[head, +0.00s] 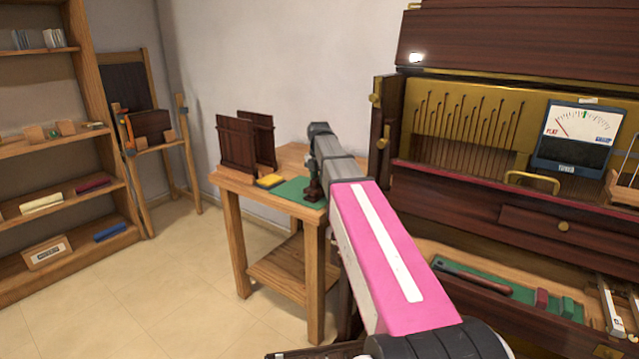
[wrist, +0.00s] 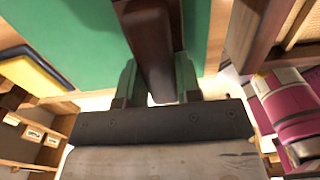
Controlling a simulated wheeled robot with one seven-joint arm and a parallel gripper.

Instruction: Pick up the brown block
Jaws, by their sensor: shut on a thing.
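The brown block (wrist: 152,45) is a dark, long piece that stands out from between my fingers in the wrist view. My gripper (wrist: 157,82) is shut on it, with a greenish finger on each side. In the head view my arm reaches to the small wooden table, and my gripper (head: 314,186) is small and partly hidden at the arm's end. The green mat (head: 292,188) lies on the table just below and beside it; it also fills much of the upper wrist view (wrist: 85,25). I cannot tell whether the block touches the mat.
Two upright dark panels (head: 236,146) stand on the table (head: 225,182). A yellow piece (head: 269,181) lies beside the mat. The piano (head: 480,215) with its meter (head: 575,135) stands close on the right. A shelf (head: 100,120) is at the left. The floor between is clear.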

